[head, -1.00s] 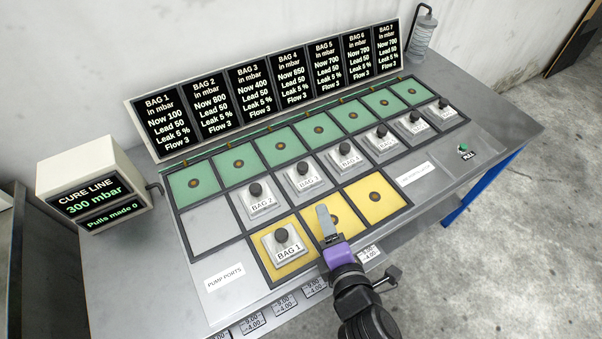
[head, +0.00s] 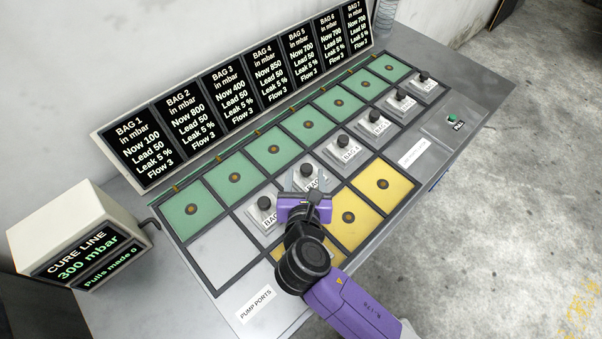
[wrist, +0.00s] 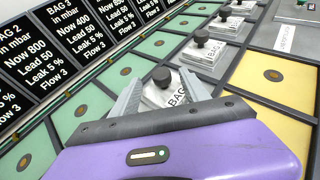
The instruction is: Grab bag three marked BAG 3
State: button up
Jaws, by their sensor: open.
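The BAG 3 block (head: 309,172), a silver plate with a black knob, sits in the middle row between the BAG 2 block (head: 264,206) and the BAG 4 block (head: 343,147). My gripper (head: 310,186) is open at its near side and partly covers it in the head view. In the wrist view, a block with a black knob (wrist: 162,77) and a partly hidden "BAG" label lies between the two spread fingers of my gripper (wrist: 160,84). I cannot tell whether the fingers touch it.
More silver blocks (head: 375,122) continue to the right. Green port squares (head: 235,178) line the back below the display board (head: 245,90). The cure line box (head: 75,235) reads 300 mbar.

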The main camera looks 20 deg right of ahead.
jog(key=x, duration=0.7)
jog(key=shift+s+d+f, duration=0.1)
jog(key=shift+s, duration=0.05)
grip_shut()
